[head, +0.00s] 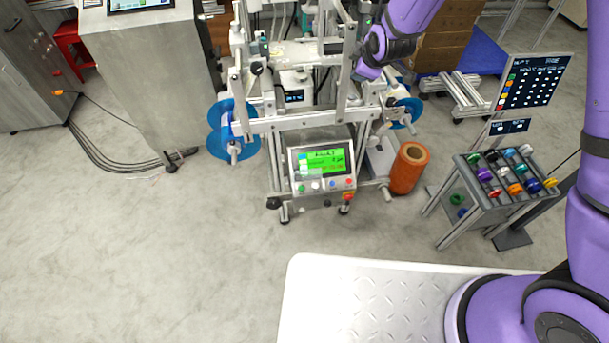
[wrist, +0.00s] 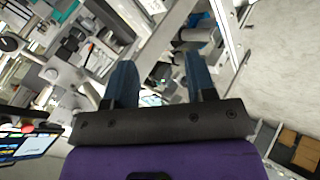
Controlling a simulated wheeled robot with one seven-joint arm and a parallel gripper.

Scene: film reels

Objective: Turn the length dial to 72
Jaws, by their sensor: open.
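The film-reel machine (head: 270,122) stands at the centre of the head view. Its tilted control panel (head: 321,167) has a lit green screen and several small buttons. I cannot pick out the length dial or read its setting in either view. My gripper (head: 366,72) is over the upper right part of the machine, and part of it is hard to make out there. In the wrist view my gripper (wrist: 160,76) shows two blue fingers spread apart with nothing between them. Beyond them are metal rails and parts of the machine.
Blue reels (head: 228,130) hang at the machine's left and right sides. An orange roll (head: 409,168) stands on the floor at its right. A rack of coloured spools (head: 505,185) and a dark sign (head: 535,82) are farther right. The floor at left front is clear.

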